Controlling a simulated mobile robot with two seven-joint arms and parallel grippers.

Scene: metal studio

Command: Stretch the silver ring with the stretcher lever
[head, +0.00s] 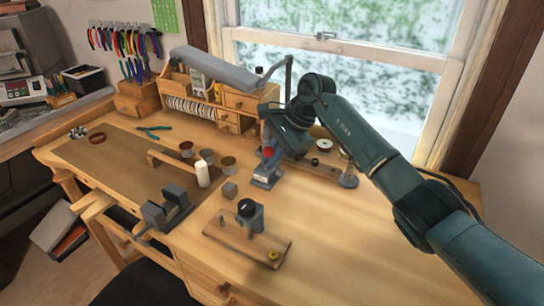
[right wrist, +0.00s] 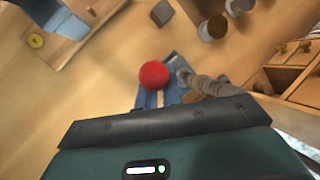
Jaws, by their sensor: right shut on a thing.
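The stretcher (head: 265,180) is a grey upright tool on the bench, below my right gripper. Its red ball knob (head: 268,152) shows at the gripper's tip. In the right wrist view the red knob (right wrist: 153,74) sits at the ends of the fingers, and a grey stepped shaft (right wrist: 208,86) is just right of it. My right gripper (head: 269,145) is shut on the stretcher lever at the red knob; the lever's shaft is mostly hidden. I cannot make out the silver ring in either view. My left gripper is not in view.
A wooden board with a black-topped post (head: 248,209) stands in front. A drawer unit (head: 245,100) stands behind. The bench (head: 360,235) is clear at the right.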

